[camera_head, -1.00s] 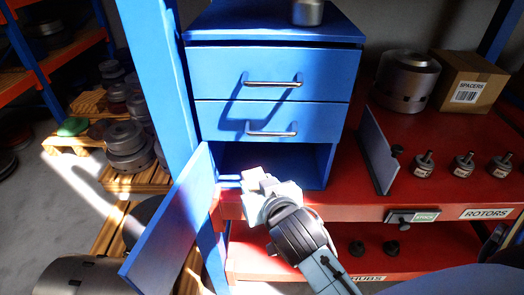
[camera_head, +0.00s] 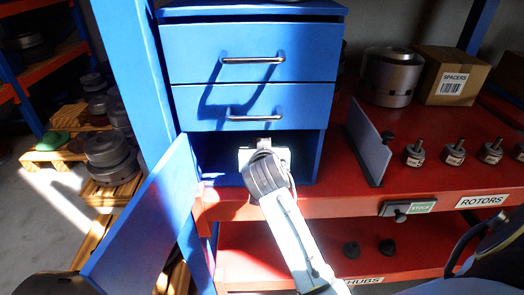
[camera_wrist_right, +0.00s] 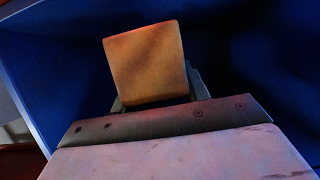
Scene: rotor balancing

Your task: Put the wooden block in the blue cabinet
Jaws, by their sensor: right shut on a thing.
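The blue cabinet (camera_head: 254,95) stands on the red bench with two closed drawers above an open lower compartment. Its door (camera_head: 147,222) is swung open to the left. My right gripper (camera_head: 262,143) reaches into the mouth of that compartment, and its fingers are mostly hidden in the head view. In the right wrist view, my right gripper (camera_wrist_right: 155,105) is shut on the wooden block (camera_wrist_right: 147,63), a tan squarish block, with dark blue cabinet walls around it. Whether the block touches the compartment floor cannot be told. My left gripper is not in view.
A grey upright plate (camera_head: 368,147) stands on the bench right of the cabinet. Several rotors (camera_head: 453,152), a metal cylinder (camera_head: 389,77) and a spacers box (camera_head: 451,75) are further right. A blue post (camera_head: 133,80) rises at the cabinet's left.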

